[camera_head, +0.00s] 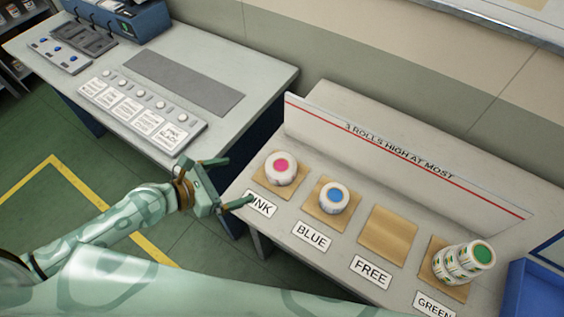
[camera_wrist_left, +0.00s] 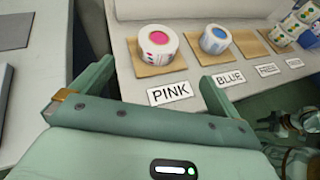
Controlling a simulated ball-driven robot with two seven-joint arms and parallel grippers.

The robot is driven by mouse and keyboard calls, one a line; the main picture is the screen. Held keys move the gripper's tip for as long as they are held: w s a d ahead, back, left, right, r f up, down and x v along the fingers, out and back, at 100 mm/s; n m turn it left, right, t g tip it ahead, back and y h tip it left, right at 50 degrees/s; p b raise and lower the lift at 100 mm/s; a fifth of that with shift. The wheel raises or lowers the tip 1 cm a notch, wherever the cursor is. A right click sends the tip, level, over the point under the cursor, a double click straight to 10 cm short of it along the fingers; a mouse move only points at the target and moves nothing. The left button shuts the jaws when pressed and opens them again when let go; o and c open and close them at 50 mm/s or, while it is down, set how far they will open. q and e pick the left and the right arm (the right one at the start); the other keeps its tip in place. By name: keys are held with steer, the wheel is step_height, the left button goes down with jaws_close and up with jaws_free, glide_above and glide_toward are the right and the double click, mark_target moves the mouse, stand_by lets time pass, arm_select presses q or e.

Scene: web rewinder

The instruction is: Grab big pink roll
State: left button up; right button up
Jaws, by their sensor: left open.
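The pink roll (camera_head: 281,167) is white with a pink centre and stands upright on a brown square pad behind the PINK label (camera_head: 260,204). It also shows in the left wrist view (camera_wrist_left: 158,45), beyond my fingers. My left gripper (camera_head: 239,180) is open and empty, at the left front edge of the roll table, to the left of the pink roll and apart from it. In the left wrist view its two fingers (camera_wrist_left: 155,88) point towards the pad.
A blue-centred roll (camera_head: 334,196) stands on the pad to the right. The FREE pad (camera_head: 388,236) is empty. A stack of green-centred rolls (camera_head: 465,262) stands further right. A low backboard (camera_head: 400,165) runs behind the pads. A grey bench (camera_head: 265,75) stands left, a blue bin (camera_head: 535,290) right.

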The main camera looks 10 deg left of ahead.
mark_target(277, 167)
arm_select(q)
steer(key=b+x, duration=0.2)
steer(key=x, duration=0.8)
steer(key=shift+w+d+f, duration=0.2)
steer(key=shift+w+f, duration=0.05)
steer(key=shift+w, duration=0.05)
steer(key=shift+w+d+b, duration=0.1)
steer(key=shift+w+b, duration=0.1)
steer(key=shift+b, duration=0.1)
steer(key=b+x, duration=0.2)
steer(key=x, duration=0.2)
steer(key=shift+w+d+f, duration=0.15)
steer(key=shift+w+d, duration=0.2)
steer(key=shift+w, duration=0.05)
steer(key=c, duration=1.1)
